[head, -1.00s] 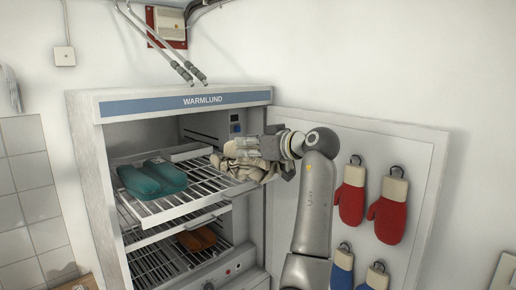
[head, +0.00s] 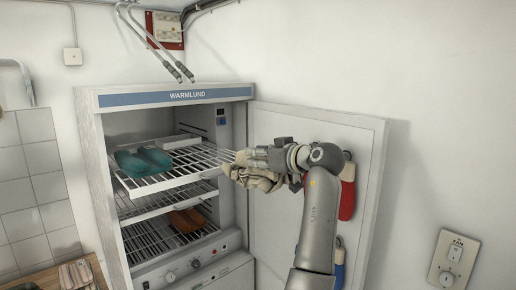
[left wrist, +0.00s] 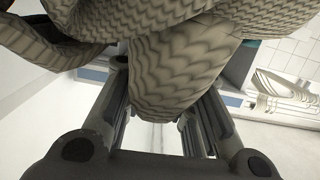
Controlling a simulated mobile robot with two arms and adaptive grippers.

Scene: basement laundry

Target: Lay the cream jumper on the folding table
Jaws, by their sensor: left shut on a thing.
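My left gripper (head: 262,157) is shut on the cream jumper (head: 258,180), a bunched knitted bundle at the front right edge of the drying cabinet's top rack. In the left wrist view the cream jumper (left wrist: 180,70) fills the upper part, its zigzag knit between and above the fingers (left wrist: 160,110). I cannot tell whether it still touches the rack. My right gripper is not in view. I cannot make out the folding table for certain.
The drying cabinet (head: 170,97) stands open, its door to the right behind my arm. Teal items (head: 143,161) lie on the top rack and an orange item (head: 186,220) lower down. Red mittens (head: 347,195) hang on the door. A wooden surface (head: 40,281) shows at the bottom left.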

